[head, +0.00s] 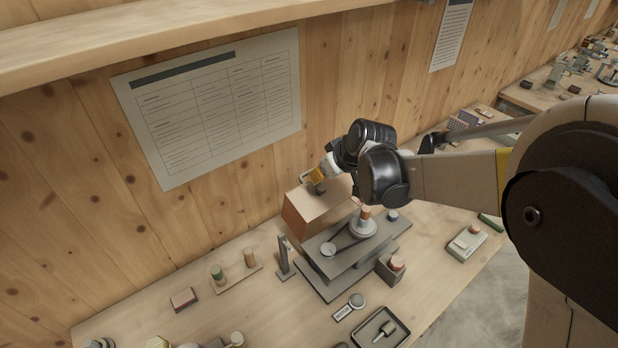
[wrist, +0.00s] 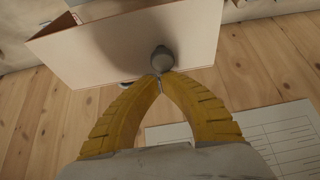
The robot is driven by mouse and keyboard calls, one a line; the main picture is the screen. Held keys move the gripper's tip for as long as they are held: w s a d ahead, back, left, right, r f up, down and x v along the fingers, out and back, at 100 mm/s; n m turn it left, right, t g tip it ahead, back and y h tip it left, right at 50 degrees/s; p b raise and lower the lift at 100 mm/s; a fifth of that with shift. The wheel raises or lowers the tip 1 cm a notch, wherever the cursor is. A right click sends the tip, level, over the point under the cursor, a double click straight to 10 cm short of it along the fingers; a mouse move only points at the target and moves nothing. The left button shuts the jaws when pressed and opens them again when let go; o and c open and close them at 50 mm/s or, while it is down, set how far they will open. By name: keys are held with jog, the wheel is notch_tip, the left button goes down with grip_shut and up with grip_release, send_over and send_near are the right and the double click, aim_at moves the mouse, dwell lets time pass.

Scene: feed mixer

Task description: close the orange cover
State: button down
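The orange cover (head: 309,212) stands raised and tilted over the back of the feed mixer (head: 345,262) in the head view. Its pale top and orange side show. In the wrist view the cover (wrist: 105,50) fills the upper left, with a round grey knob (wrist: 163,58) on its face. My gripper (wrist: 160,77) has its yellow fingertips together right at the knob. They look to be touching it, but no grip around it shows. In the head view my gripper (head: 318,176) is at the cover's upper face, partly hidden by my wrist.
The mixer's pulleys and belt (head: 345,238) lie uncovered in front of the cover. A grey box with a red button (head: 395,266) stands at the mixer's right. A small upright post (head: 284,255) stands to its left. The wooden wall (head: 235,190) is close behind.

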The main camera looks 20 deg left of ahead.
jog(key=s+d+f+t+y+b, duration=0.1)
jog(key=s+d+f+y+b, duration=0.1)
jog(key=s+d+f+b, duration=0.3)
jog(key=s+d+f+t+y+b, duration=0.1)
jog(key=s+d+f+y+b, duration=0.2)
jog(key=d+f+b, duration=0.4)
jog(key=shift+s+d+t+b, duration=0.3)
jog(key=shift+s+d+b, duration=0.55)
jog(key=shift+d+b, duration=2.3)
jog(key=shift+d, duration=0.2)
jog(key=shift+r+p, duration=0.1)
jog(key=shift+p, duration=0.25)
